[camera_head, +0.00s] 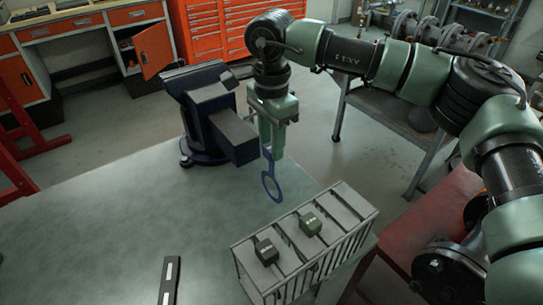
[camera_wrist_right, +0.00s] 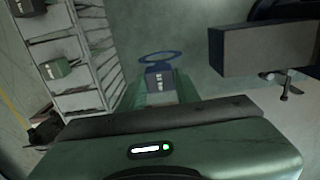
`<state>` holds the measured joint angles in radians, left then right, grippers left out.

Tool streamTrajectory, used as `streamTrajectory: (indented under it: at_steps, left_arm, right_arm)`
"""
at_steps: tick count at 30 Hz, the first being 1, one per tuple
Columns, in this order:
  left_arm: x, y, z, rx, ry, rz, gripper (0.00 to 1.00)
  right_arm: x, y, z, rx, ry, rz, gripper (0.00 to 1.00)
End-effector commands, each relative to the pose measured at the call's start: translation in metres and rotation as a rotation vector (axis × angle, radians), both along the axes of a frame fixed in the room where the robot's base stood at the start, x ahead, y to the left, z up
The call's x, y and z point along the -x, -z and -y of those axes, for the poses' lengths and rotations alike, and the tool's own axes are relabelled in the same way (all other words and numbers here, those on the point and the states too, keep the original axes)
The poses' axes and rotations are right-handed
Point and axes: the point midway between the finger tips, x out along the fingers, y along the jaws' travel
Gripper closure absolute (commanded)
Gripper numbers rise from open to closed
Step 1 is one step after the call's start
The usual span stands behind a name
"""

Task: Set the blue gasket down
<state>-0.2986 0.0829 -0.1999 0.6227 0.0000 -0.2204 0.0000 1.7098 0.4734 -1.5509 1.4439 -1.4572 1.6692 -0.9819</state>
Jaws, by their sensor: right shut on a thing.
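The blue gasket (camera_head: 271,184) is a flat ring with a handle tab. My right gripper (camera_head: 269,150) is shut on its tab and points down, so the ring hangs below the fingers. In the head view the ring shows against the grey-green table (camera_head: 130,215), near its far right edge. I cannot tell its exact height above the table. In the right wrist view the ring (camera_wrist_right: 160,57) shows beyond the fingertips (camera_wrist_right: 158,82). My left gripper is not in view.
A blue vise (camera_head: 215,110) stands at the table's far edge, close left of my right gripper. A slotted grey rack (camera_head: 305,240) with two small dark blocks stands at front right. A dark bar (camera_head: 170,281) lies at the front. The table's left and middle are clear.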

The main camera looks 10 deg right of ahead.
Motion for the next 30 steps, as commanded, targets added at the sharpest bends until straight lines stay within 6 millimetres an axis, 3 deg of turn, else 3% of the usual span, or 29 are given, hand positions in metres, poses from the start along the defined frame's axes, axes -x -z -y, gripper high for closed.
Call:
streamTrajectory:
  at_steps: [5, 12, 23, 24, 26, 30]
  left_arm:
    - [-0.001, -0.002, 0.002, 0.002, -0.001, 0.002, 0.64]
    - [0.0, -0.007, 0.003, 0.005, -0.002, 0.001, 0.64]
    - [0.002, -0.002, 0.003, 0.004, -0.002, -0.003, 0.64]
    - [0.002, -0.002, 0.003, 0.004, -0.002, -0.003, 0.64]
    - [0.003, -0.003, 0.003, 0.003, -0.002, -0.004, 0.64]
    - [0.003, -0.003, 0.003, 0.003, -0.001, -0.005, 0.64]
  right_arm:
    - [0.0, 0.012, 0.0, 0.001, 0.0, -0.001, 1.0]
    - [0.0, 0.045, 0.0, 0.0, 0.0, 0.0, 1.0]
    - [0.0, 0.051, 0.0, 0.0, 0.0, 0.001, 1.0]
    - [0.0, 0.051, 0.0, 0.0, 0.0, 0.001, 0.65]
    - [0.0, 0.05, 0.0, 0.0, 0.0, 0.001, 0.49]
    - [0.0, 0.05, 0.0, 0.0, 0.0, 0.001, 0.46]
